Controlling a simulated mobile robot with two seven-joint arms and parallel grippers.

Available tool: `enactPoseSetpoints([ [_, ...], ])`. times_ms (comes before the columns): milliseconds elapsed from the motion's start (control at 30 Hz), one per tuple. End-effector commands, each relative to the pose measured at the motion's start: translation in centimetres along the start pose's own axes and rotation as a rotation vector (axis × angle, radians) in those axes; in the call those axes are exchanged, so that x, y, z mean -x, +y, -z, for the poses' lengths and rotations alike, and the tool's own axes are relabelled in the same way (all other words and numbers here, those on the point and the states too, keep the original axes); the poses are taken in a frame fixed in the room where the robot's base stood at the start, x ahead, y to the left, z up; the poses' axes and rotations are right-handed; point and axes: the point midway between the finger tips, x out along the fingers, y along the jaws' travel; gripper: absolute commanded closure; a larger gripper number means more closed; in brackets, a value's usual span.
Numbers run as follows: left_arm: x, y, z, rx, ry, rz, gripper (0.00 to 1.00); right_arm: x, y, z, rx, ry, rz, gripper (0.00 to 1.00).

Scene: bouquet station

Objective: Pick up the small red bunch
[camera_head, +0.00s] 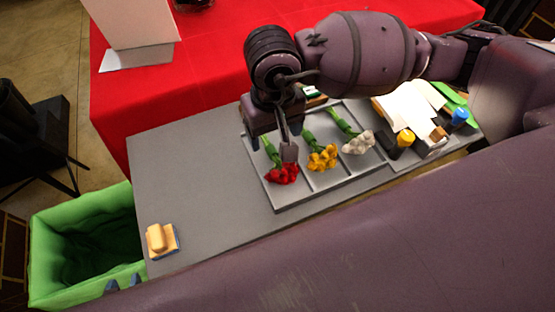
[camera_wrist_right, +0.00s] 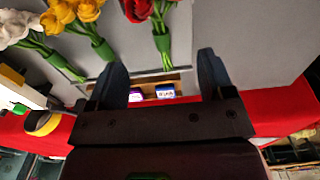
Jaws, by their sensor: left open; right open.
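The small red bunch (camera_head: 282,174) lies in the left compartment of the grey tray (camera_head: 292,202), red blooms toward the front and green stems toward the back. My right gripper (camera_head: 273,148) is open just over its stems and partly hides them. In the right wrist view, the red bunch (camera_wrist_right: 137,10) shows at the top edge, its stem pointing between the two spread fingers (camera_wrist_right: 160,80). Nothing is held; the exact height gap cannot be told.
A yellow bunch (camera_head: 322,158) and a white bunch (camera_head: 358,143) lie in the neighbouring compartments. Paper sheets and a yellow-capped item (camera_head: 405,138) are at the right. A sponge-like block (camera_head: 160,240) sits front left, beside a green bin (camera_head: 45,255). The table's left part is clear.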

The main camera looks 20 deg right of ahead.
Motion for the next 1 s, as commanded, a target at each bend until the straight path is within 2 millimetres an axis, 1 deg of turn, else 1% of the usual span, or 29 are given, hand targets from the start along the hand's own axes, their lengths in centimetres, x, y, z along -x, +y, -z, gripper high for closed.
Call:
enactPoseSetpoints([
  [33, -0.1, 0.0, -0.2, 0.000, -0.004, 0.000, 0.57, -1.0, 0.0, -0.1, -0.002, -0.006, 0.001, 0.25],
  [100, -0.1, 0.0, -0.3, 0.000, -0.006, 0.000, 0.57, -1.9, 0.0, -0.1, -0.003, -0.005, 0.002, 0.25],
  [200, -0.1, 0.0, -0.4, 0.000, -0.007, 0.000, 0.57, -2.8, 0.0, 0.0, -0.003, -0.004, 0.002, 0.25],
  [367, -0.1, 0.0, -0.4, 0.000, -0.008, 0.000, 0.57, -3.5, -0.1, -0.1, -0.002, -0.004, 0.004, 0.25],
  [700, -0.2, 0.0, -0.5, -0.002, -0.008, -0.001, 0.57, -7.8, 0.0, 0.0, -0.004, -0.007, 0.004, 0.25],
  [833, -0.3, 0.0, -0.5, -0.003, -0.007, -0.002, 0.57, -8.3, 0.0, 0.1, -0.004, -0.005, 0.004, 0.25],
  [1000, -0.3, 0.0, -0.3, -0.003, -0.005, -0.002, 0.57, -8.4, 0.0, 0.1, -0.004, -0.004, 0.004, 0.25],
])
